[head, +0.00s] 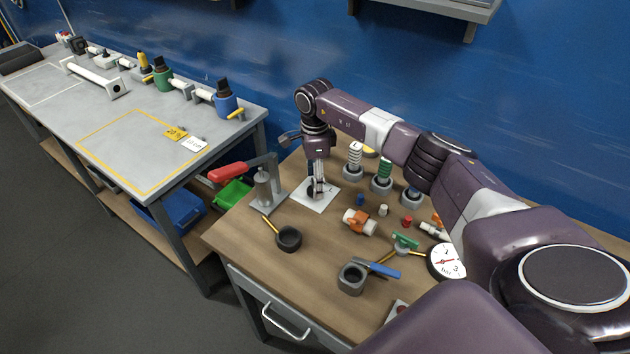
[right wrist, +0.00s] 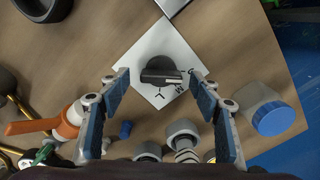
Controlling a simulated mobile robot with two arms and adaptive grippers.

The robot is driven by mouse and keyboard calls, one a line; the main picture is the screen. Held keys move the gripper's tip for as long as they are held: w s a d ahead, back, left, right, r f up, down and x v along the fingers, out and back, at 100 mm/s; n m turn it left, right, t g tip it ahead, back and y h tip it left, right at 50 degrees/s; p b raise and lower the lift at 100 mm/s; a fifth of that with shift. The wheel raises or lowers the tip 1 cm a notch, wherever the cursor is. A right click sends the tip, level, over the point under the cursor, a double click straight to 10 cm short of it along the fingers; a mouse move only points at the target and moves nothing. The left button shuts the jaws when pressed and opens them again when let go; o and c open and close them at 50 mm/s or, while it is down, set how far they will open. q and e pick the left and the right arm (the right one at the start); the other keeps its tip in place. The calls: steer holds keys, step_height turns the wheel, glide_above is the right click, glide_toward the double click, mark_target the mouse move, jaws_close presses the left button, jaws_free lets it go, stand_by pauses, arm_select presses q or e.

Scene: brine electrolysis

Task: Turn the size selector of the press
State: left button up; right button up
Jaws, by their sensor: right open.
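The size selector is a dark round knob (right wrist: 161,73) with a raised bar on a white plate (right wrist: 190,50) bearing letters. A pale mark on the bar points right in the right wrist view. In the head view the plate (head: 318,205) lies beside the press (head: 264,188), which has a red lever handle. My right gripper (head: 319,189) points down over the plate and partly hides the knob. In the right wrist view its fingers (right wrist: 158,84) are open, one on each side of the knob, with visible gaps. My left gripper is not in view.
Around the plate on the wooden bench (head: 240,243) are an orange-handled valve (head: 359,221), a black cup (head: 288,238), a grey ring (head: 351,278) and a gauge (head: 446,261). A grey table (head: 60,112) is at left.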

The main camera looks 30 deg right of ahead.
steer(key=shift+w+f, duration=0.1)
steer(key=shift+f, duration=0.75)
steer(key=shift+d+f, duration=0.1)
steer(key=shift+f, duration=0.05)
steer(key=c, duration=1.2)
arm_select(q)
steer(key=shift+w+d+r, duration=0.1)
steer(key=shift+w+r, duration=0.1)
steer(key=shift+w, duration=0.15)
arm_select(e)
steer(key=shift+o, duration=0.2)
